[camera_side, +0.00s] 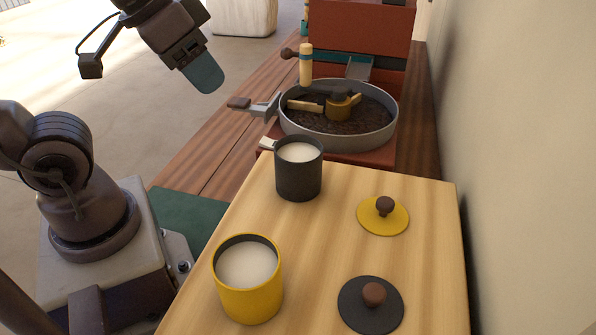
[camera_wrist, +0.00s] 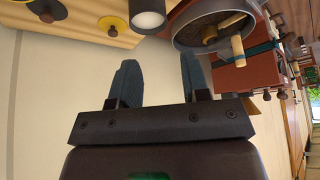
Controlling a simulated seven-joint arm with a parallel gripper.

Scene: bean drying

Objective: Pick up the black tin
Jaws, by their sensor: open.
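The black tin (camera_side: 299,180) stands upright and open on the light wooden table, near its far left corner, with a pale filling or inside at its top. In the wrist view the black tin (camera_wrist: 147,19) shows at the top edge, partly cut off. My gripper (camera_side: 207,80) is up at the upper left in the side view, apart from the tin and higher than the table. In the wrist view my gripper (camera_wrist: 158,72) has its two blue-grey fingers spread with nothing between them. The black lid (camera_side: 351,311) with a brown knob lies flat at the table's near right.
A yellow tin (camera_side: 248,297) stands at the table's near left. A yellow lid (camera_side: 395,222) lies to the right. Behind the black tin is a round grey pan (camera_side: 347,147) of dark beans with a paddle. A wall (camera_side: 530,150) borders the right side.

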